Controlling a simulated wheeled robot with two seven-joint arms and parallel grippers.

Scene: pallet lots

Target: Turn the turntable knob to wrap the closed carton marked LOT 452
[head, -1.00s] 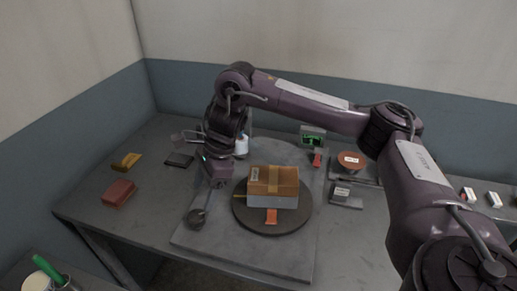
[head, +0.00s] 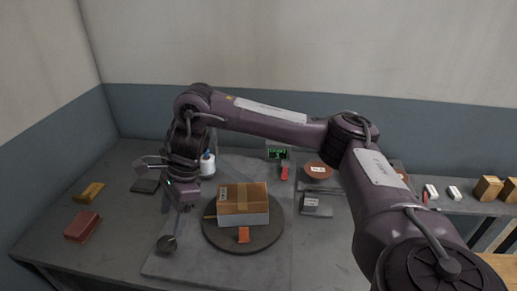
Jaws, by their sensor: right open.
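A brown carton (head: 243,196) with a pale grey lower part sits on the dark round turntable (head: 271,236). Its lot number is too small to read. An orange tag (head: 243,235) shows at its front. A dark round knob (head: 168,244) stands on the grey base plate to the left of the turntable. My right gripper (head: 184,207) is open and empty, pointing down, above and slightly right of the knob in the picture, apart from it. Its fingertips are small and partly hidden by the wrist. My left gripper is not in view.
A green-lit display (head: 277,154), a red piece (head: 284,173) and a white bottle (head: 207,164) stand behind the turntable. A labelled red-brown disc (head: 318,170) and a grey labelled block (head: 311,206) lie right. Yellow (head: 90,192) and red (head: 83,226) blocks lie left.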

